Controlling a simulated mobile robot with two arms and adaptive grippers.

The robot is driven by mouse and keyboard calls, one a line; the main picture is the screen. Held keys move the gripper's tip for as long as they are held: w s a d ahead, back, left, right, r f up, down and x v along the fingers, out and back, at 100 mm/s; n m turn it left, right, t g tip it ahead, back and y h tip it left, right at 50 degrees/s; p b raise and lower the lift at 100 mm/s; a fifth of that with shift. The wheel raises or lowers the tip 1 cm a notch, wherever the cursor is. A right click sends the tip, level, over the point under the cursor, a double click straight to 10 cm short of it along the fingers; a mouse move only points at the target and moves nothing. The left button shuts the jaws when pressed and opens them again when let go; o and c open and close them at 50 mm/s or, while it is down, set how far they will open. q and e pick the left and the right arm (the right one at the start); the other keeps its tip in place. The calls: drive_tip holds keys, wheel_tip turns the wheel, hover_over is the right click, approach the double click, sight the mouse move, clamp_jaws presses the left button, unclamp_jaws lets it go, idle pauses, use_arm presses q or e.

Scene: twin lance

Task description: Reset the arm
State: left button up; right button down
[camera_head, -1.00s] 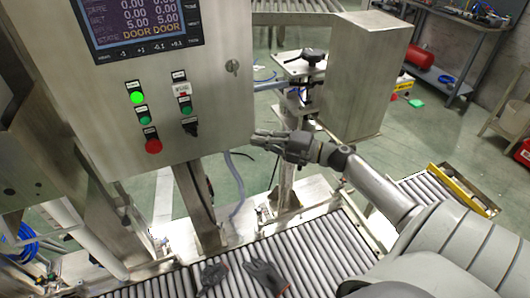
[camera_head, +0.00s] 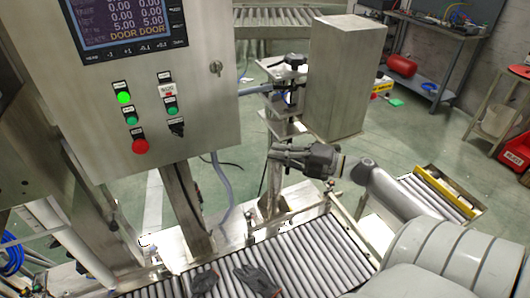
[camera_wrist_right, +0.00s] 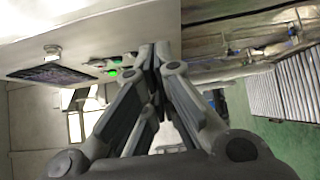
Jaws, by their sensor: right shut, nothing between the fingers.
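My right gripper (camera_head: 277,152) is shut and empty in the head view. It is in the air to the right of the control panel, above the roller conveyor. Its arm comes in from the lower right. In the right wrist view the fingertips (camera_wrist_right: 154,50) meet at the middle, with the panel face behind them on the left. The steel control panel (camera_head: 202,98) carries a screen (camera_head: 128,18), a lit green button (camera_head: 123,98) and a red button (camera_head: 139,146). My left gripper is not in view.
The roller conveyor (camera_head: 305,255) runs below, with dark gloves (camera_head: 256,279) lying on it. A steel box (camera_head: 345,75) on a stand is behind my right gripper. A yellow-edged roller section (camera_head: 440,192) is at the right. Open green floor (camera_head: 415,125) shows beyond.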

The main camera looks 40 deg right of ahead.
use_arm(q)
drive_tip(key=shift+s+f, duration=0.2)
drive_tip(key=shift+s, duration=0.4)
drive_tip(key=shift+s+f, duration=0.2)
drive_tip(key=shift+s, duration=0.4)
use_arm(e)
drive_tip(key=shift+v, duration=1.2)
